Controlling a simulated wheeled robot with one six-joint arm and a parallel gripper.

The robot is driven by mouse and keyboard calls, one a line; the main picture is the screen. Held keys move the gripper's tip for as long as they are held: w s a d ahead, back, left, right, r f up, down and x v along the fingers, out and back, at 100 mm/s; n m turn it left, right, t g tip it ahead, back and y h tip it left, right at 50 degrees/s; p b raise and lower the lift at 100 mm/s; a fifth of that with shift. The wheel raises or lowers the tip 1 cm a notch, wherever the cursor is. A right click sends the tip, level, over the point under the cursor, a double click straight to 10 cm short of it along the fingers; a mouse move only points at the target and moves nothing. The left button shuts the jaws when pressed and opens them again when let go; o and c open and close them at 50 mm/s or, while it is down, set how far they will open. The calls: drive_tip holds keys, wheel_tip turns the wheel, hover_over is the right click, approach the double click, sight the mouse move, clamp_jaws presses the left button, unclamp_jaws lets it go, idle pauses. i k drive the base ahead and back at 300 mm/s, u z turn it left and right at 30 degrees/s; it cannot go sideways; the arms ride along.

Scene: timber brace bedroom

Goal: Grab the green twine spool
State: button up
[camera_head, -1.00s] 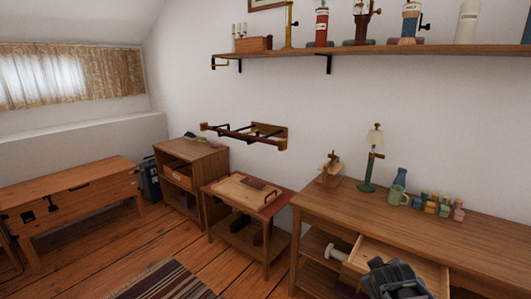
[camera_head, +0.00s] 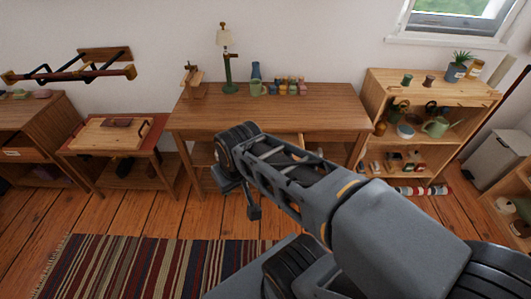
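A small green spool-shaped item (camera_head: 407,79) stands upright on top of the wooden shelf unit (camera_head: 385,88) at the right. It looks like the green twine spool, but it is too small to see any twine. A similar brown spool (camera_head: 429,81) stands just right of it. My arm reaches from the lower right towards the desk. My gripper (camera_head: 252,208) hangs low in front of the desk, far left of and below the green spool. Its fingers are too small and dark to tell whether they are open. I see nothing held in it.
A potted plant (camera_head: 456,70) and a jar (camera_head: 475,69) stand right of the spools. A striped rug (camera_head: 150,265) covers the floor in front.

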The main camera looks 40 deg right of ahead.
sight(407, 78)
drive_tip(key=z, duration=2.8)
drive_tip(key=k, duration=1.2)
drive_tip(key=z, duration=0.65)
drive_tip(key=i, duration=1.9)
drive_tip(key=u, duration=0.35)
drive_tip(key=i, duration=1.15)
drive_tip(key=u, duration=1.5)
drive_tip(key=i, duration=0.85)
drive_tip(key=u, duration=1.05)
